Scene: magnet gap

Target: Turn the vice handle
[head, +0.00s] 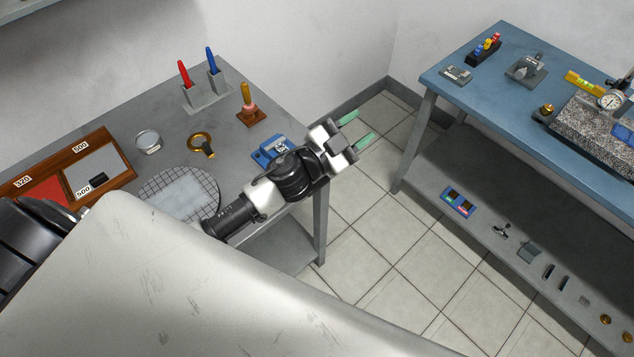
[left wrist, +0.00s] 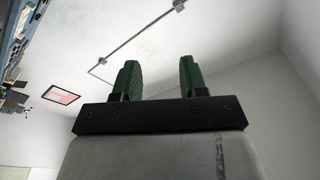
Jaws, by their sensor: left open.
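A small blue device (head: 268,153) with a grey metal top, which looks like the vice, sits near the right edge of the grey table (head: 112,112). My arm partly covers it, and I cannot make out its handle. My left gripper (head: 357,127) is open and empty, with green fingers apart. It is past the table's right edge, to the right of the blue device and not touching it. The left wrist view shows the same open fingers (left wrist: 160,78) against wall and ceiling, with no vice between them. My right gripper is not in view.
The grey table also holds a pen stand (head: 207,97), a brass ring (head: 201,144), a round gridded plate (head: 150,190) and a wooden tray (head: 124,160). A blue bench (head: 500,85) with a granite block (head: 590,125) stands right. Tiled floor (head: 375,235) lies free between.

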